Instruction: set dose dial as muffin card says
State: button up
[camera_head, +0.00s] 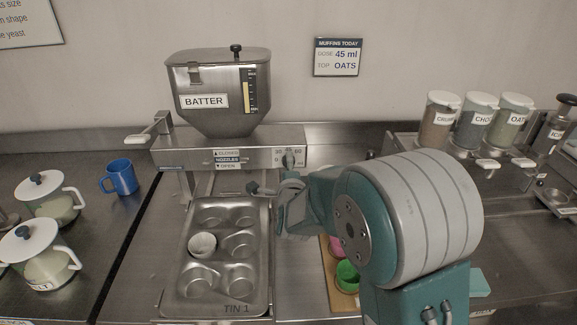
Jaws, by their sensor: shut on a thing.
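The muffin card (338,57) on the back wall reads dose 45 ml, top oats. The steel batter dispenser (203,127) stands left of centre. Its dose dial (289,157) is at the right of the front panel, with small figures, including 30 and 60, around it. The dial's pointer setting is too small to read surely. My gripper (279,187) is at the panel's right end, just below and in front of the dial. It appears shut on the dial; the contact itself is partly hidden by the gripper.
A muffin tin (170,290) marked TIN 1 lies below the dispenser, with a pale cup (202,244) in it. A blue mug (121,178) and lidded jugs (45,195) stand left. Topping dispensers (476,124) stand right. My arm hides part of the board with coloured cups (347,273).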

jog(key=o, duration=1.2)
jog(key=shift+d+f, duration=0.1)
jog(key=shift+f, duration=0.05)
jog(key=shift+c, duration=0.2)
jog(key=s, duration=1.2)
